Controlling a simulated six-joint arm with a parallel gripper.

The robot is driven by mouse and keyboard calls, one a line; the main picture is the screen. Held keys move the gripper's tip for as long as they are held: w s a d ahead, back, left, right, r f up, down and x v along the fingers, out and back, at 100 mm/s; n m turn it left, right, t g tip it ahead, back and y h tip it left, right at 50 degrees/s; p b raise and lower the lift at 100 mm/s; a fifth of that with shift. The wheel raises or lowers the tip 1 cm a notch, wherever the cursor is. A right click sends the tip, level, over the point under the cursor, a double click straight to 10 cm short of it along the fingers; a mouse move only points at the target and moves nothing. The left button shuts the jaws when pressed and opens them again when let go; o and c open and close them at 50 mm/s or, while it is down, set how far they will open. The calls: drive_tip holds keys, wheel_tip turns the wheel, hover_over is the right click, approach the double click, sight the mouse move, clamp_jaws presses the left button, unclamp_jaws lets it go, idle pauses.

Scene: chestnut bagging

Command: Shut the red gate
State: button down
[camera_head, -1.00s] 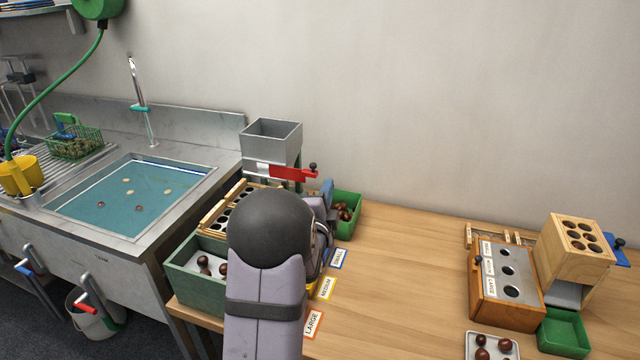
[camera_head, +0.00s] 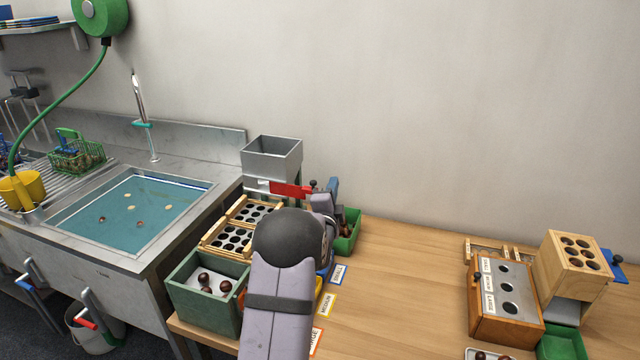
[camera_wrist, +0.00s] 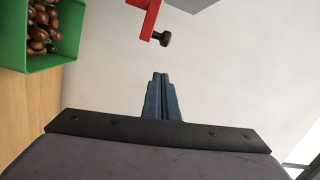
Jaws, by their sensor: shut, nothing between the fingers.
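The red gate (camera_head: 289,189) is a flat red plate with a dark knob (camera_head: 313,184) at its right end. It sits under the grey hopper (camera_head: 272,157) and sticks out to the right. My gripper (camera_head: 334,184) is shut and empty, just right of the knob. In the wrist view, the red gate (camera_wrist: 148,14) and its knob (camera_wrist: 163,38) are at the top, beyond the closed blue fingertips (camera_wrist: 160,77). A visible gap separates the fingertips from the knob. How far the plate is pushed under the hopper is hard to tell.
A green bin of chestnuts (camera_wrist: 70,45) lies at the left of the wrist view. Wooden hole trays (camera_head: 230,238) and a green box (camera_head: 188,295) stand left of my arm. The table (camera_head: 400,260) to the right is clear up to the wooden box (camera_head: 505,290).

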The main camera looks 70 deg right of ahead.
sight(293, 188)
drive_tip(key=shift+w+f+p, duration=0.2)
drive_tip(key=shift+w+p, duration=0.25)
drive_tip(key=shift+w, duration=0.5)
drive_tip(key=shift+w+f+p, duration=0.15)
drive_tip(key=shift+w+p, duration=0.25)
drive_tip(key=shift+w, duration=0.55)
drive_tip(key=w+b, duration=0.4)
drive_tip(key=w, duration=0.2)
drive_tip(key=shift+r, duration=0.1)
